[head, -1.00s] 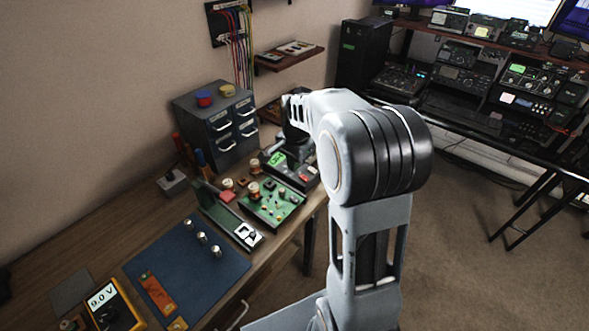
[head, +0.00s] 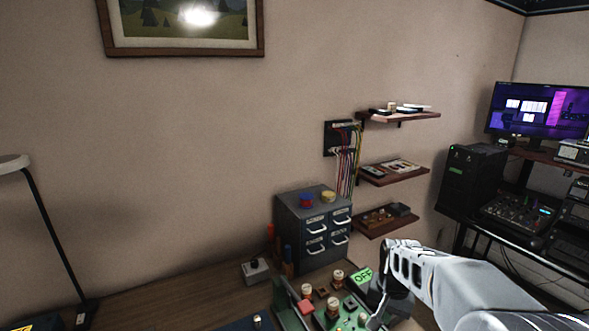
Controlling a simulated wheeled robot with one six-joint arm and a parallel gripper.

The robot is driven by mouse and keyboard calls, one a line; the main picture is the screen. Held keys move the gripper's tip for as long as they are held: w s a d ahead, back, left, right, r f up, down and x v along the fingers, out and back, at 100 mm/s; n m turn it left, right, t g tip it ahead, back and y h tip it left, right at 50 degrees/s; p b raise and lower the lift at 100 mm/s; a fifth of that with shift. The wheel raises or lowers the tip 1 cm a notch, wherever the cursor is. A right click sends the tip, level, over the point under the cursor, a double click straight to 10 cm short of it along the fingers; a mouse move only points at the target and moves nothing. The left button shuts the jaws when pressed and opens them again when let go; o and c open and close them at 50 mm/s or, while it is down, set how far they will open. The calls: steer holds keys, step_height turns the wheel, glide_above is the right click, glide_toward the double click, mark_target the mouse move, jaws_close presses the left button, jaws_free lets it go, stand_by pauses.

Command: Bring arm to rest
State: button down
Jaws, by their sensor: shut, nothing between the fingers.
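My arm (head: 460,290) reaches in from the lower right corner of the head view, pale grey, with its wrist bent down over the bench. My gripper (head: 376,321) hangs below the wrist at the bottom edge, shut and empty, only partly in view. It is in front of a dark device whose green display (head: 362,277) reads OFF. The green circuit board (head: 345,309) with copper-coloured knobs lies just left of the gripper. Whether the gripper touches anything cannot be told.
A lamp (head: 45,215) stands at the far left. A black computer tower (head: 470,180) is at right. Bare bench (head: 165,298) shows at lower left.

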steer(key=s+a+r+n+t, duration=0.1)
steer(key=s+a+r+n, duration=0.1)
steer(key=s, duration=0.3)
steer(key=s+a+r+n+t, duration=0.2)
steer(key=s+a+r+n, duration=0.1)
steer(key=s, duration=0.3)
steer(key=shift+s+a+n, duration=0.15)
steer(key=shift+a+n, duration=0.1)
steer(key=shift+n, duration=0.15)
steer(key=shift+a, duration=0.1)
